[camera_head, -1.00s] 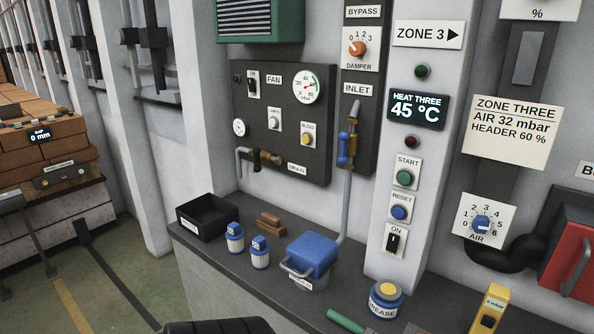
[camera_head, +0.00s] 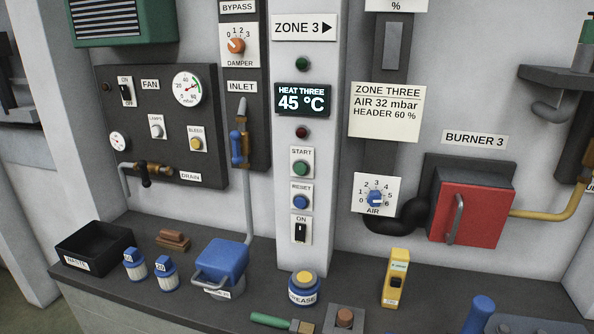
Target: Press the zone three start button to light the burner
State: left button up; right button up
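The green START button (camera_head: 302,168) sits on a white plate on the pale column in the middle of the head view. The ZONE 3 sign (camera_head: 304,27) and the display (camera_head: 302,99) reading HEAT THREE 45 °C are above it. The blue RESET button (camera_head: 301,202) and the black ON switch (camera_head: 300,232) are below it. The red burner 3 box (camera_head: 472,214) with a grey handle is on the wall to the right. A dark green lamp (camera_head: 303,63) and a dark red lamp (camera_head: 302,132) are on the column. Neither of my grippers is in view.
A dark counter (camera_head: 130,294) runs below the column. On it are a black bin (camera_head: 92,247), blue-lidded jars, a blue-lidded container (camera_head: 222,262), a grease tin (camera_head: 303,289), a brush (camera_head: 270,321) and a yellow meter (camera_head: 395,278). The wall in front of the START button is unobstructed.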

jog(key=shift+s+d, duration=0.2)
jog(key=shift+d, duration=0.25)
